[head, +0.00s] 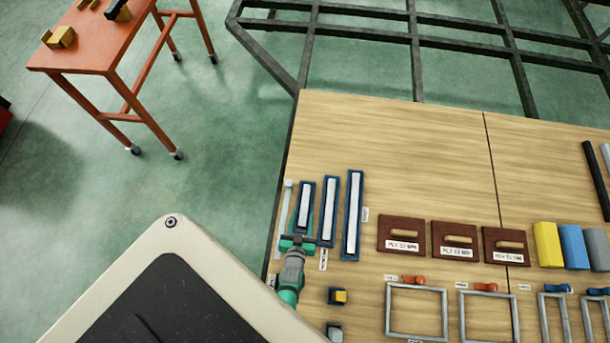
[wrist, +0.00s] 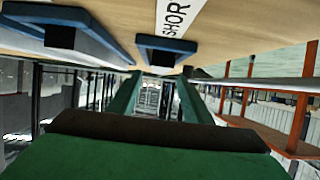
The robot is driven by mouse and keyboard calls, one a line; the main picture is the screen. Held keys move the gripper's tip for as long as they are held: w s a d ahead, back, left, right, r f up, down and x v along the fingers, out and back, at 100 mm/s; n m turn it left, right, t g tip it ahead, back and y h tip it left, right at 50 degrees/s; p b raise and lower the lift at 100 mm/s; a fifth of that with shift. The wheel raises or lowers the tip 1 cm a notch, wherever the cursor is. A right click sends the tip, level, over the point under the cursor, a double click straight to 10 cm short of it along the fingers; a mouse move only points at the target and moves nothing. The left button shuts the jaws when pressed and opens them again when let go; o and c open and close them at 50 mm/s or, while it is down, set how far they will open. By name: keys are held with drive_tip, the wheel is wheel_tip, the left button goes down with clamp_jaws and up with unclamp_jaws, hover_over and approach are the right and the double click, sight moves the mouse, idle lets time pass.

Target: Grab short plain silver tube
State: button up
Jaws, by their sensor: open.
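The short silver tube (head: 304,206) appears as a pale strip in the shortest blue holder (head: 311,188) near the left edge of the wooden table. My gripper (head: 298,241) is open at the near end of this holder and partly covers it. In the wrist view my gripper (wrist: 161,88) shows two green fingers spread apart with nothing visible between them. A blue holder (wrist: 178,42) and a partly cut-off label (wrist: 180,15) reading "SHOR" lie just beyond the fingers. The tube itself cannot be made out there.
Longer blue holders (head: 328,240) (head: 351,254) stand close to the right. A thin pale strip (head: 284,222) lies to the left. Brown blocks (head: 401,220), grey frames (head: 388,312) and the wooden table's (head: 400,140) clear far half are in view. An orange table (head: 95,50) stands apart.

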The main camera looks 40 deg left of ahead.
sight(305, 203)
drive_tip(key=x, duration=0.4)
drive_tip(key=shift+w+r, duration=0.15)
drive_tip(key=shift+w, duration=0.15)
drive_tip(key=shift+w+a+f, duration=0.25)
drive_tip(key=shift+w+a, duration=0.1)
drive_tip(key=shift+a, duration=0.05)
drive_tip(key=c, duration=1)
drive_tip(key=shift+d, duration=0.1)
clamp_jaws()
drive_tip(key=shift+r, duration=0.15)
